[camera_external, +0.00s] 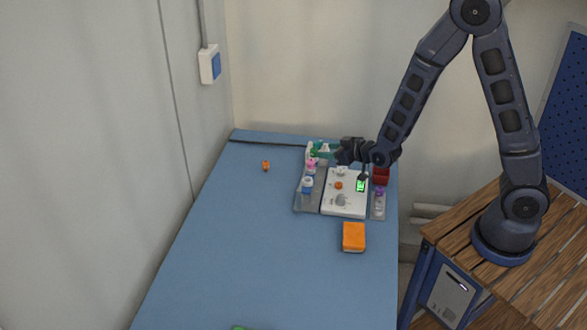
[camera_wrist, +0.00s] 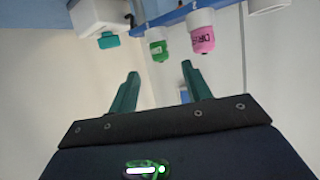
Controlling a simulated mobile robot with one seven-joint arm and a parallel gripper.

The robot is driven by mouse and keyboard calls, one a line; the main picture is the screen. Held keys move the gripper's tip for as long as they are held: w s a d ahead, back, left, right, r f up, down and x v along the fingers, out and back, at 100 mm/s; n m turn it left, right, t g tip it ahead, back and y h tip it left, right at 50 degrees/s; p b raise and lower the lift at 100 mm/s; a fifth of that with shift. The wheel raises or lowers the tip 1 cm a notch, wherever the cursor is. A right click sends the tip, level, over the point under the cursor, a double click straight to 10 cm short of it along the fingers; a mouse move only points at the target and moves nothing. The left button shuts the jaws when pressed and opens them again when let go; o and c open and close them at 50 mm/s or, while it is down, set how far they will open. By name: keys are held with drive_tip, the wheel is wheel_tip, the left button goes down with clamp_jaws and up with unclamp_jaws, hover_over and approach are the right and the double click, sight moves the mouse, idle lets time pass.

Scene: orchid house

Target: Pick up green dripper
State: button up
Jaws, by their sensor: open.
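The green dripper (camera_wrist: 158,46) is a small white bottle with a green band. In the wrist view it appears upside down, just beyond and roughly between the fingertips of my gripper (camera_wrist: 160,71). The jaws are open and empty, with a visible gap between the bottle and the teal fingers. In the external view my gripper (camera_external: 324,151) reaches left, low over the back of the grey tray (camera_external: 309,204). There the green dripper is hard to separate from the green fingers.
A pink-banded bottle (camera_wrist: 202,36) stands beside the green dripper. A blue-banded bottle (camera_external: 307,186) stands nearer the front. A white board (camera_external: 345,206) with small items lies right of them. An orange block (camera_external: 353,237) sits in front. The blue table's left side is mostly clear.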

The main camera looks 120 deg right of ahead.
sight(318, 149)
drive_tip(key=x, duration=0.7)
drive_tip(key=shift+w+f, duration=0.1)
drive_tip(key=shift+c, duration=0.2)
drive_tip(key=c, duration=1)
